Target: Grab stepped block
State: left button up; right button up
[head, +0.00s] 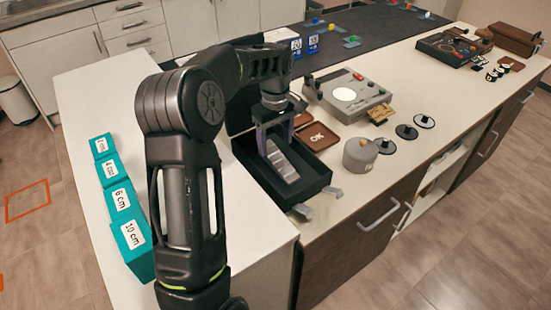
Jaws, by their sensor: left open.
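The stepped block (282,163) is a light grey metal piece with steps along its top. It lies tilted inside an open black case (309,188) on the counter. My left gripper (275,139) points down over the back end of the block, with its fingers apart, one on each side of that end. I cannot tell whether the fingers touch it. My left arm hides part of the case and its raised lid. My right gripper is not in view.
Several teal blocks with centimetre labels (121,196) stand at the left. A brown tray marked OK (318,137), a grey round weight (360,154) and a grey device (347,94) stand right of the case. Black discs (406,132) are farther right. White counter is bare at the front left.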

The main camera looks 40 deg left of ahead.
aim_at(276, 156)
pick_arm(q)
jog(key=shift+f, duration=0.15)
notch_tip(276, 156, down, 5)
jog(key=shift+p, duration=0.6)
grip_shut()
dwell(0.8)
